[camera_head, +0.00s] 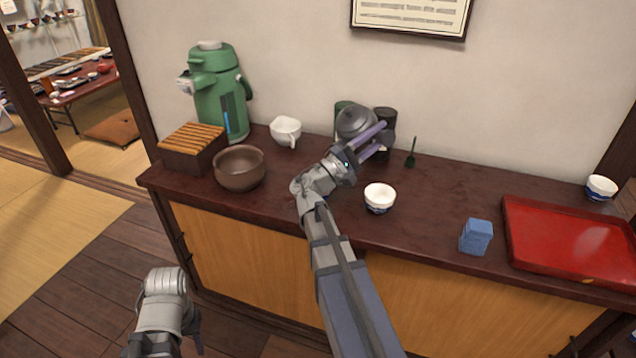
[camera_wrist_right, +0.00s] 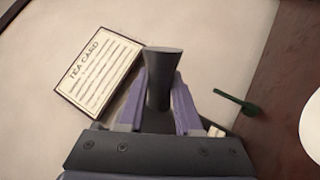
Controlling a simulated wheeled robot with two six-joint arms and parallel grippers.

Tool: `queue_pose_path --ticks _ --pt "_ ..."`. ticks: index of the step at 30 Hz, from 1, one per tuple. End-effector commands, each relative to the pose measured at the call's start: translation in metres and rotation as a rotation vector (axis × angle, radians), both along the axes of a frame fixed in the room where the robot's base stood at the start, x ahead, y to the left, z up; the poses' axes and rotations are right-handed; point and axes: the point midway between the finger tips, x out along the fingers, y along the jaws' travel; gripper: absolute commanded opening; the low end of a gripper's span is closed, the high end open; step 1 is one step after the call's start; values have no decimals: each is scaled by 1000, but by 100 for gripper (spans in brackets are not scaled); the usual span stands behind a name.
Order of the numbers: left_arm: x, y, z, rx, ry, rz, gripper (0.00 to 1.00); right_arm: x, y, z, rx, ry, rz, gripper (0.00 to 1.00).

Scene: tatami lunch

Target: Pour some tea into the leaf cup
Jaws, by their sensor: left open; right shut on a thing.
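A dark grey teapot (camera_head: 356,121) is in front of two tea canisters in the head view. My right gripper (camera_head: 372,141) is shut on its dark handle, which stands between the purple fingers in the right wrist view (camera_wrist_right: 162,78). The pot's spout is not clear to me. A white cup with a blue-patterned base (camera_head: 379,198) stands upright on the counter, in front of and apart from the gripper. A similar cup (camera_head: 601,187) stands at the far right. I cannot make out a leaf on either. My left gripper (camera_head: 197,332) is open at the lower left, mostly hidden.
The dark counter (camera_head: 440,205) also holds a green air pot (camera_head: 218,95), a slatted wooden box (camera_head: 190,148), a brown bowl (camera_head: 240,168), a white spouted pitcher (camera_head: 286,131), a green scoop (camera_head: 411,154), a blue box (camera_head: 476,237) and a red tray (camera_head: 570,240).

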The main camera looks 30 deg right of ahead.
Motion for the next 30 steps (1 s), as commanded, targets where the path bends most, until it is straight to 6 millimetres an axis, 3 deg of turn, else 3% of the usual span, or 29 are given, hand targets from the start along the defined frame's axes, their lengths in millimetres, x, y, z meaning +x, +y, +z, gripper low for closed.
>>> queue_pose_path --ticks 26,30 --pt "0 0 0 0 0 0 50 -1 -5 7 -36 -7 0 0" --pt "0 0 3 0 0 0 50 3 -27 -21 120 17 -2 0"
